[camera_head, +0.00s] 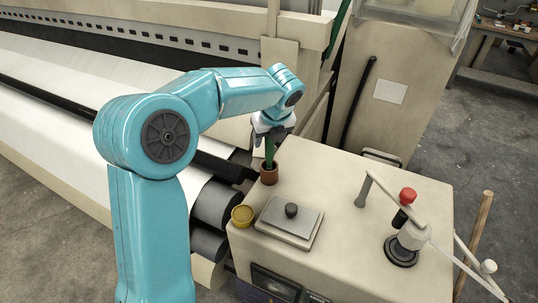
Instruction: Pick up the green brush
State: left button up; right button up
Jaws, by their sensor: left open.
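The green brush (269,153) stands upright in a small brown pot (268,176) on the beige machine top. My left gripper (270,137) reaches in from the left and points down over the brush. It is open, with its fingers at the upper part of the brush. The top of the brush is hidden by the gripper, and I cannot tell whether the fingers touch it. My right gripper is not in view.
A lever with a red knob (407,195) stands at the right. The loom (60,110) fills the left.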

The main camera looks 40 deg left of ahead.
pick_arm(q)
jog(key=shift+x, duration=0.9)
jog(key=shift+d+r, duration=0.1)
jog(key=shift+d, duration=0.1)
jog(key=shift+a, duration=0.2)
grip_shut()
jog(key=shift+w+d, duration=0.1)
notch_tip(320, 180, up, 20)
jog(key=p, duration=0.2)
jog(key=shift+p, duration=0.3)
